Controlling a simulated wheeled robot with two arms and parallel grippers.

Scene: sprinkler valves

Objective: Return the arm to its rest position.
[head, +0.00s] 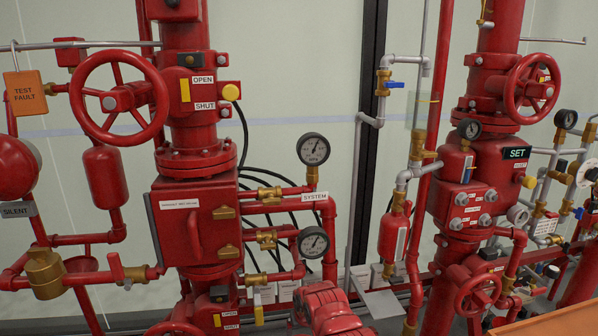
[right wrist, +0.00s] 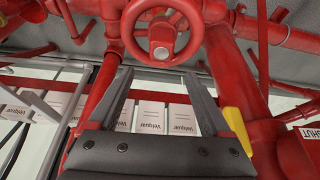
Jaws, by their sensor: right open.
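My right gripper (right wrist: 158,75) shows in the right wrist view, with its two grey fingers spread apart and nothing between them. A red handwheel (right wrist: 162,50) on red piping appears beyond and above the fingertips, apart from them as far as I can see. Neither gripper shows in the head view. My left gripper is in no frame.
A large red valve assembly (head: 194,200) with a handwheel (head: 119,98) and two gauges stands at left. Another assembly (head: 470,185) stands at right. An orange edge (head: 545,326) crosses the lower right. In the wrist view, a yellow part (right wrist: 236,128) sits near the right finger.

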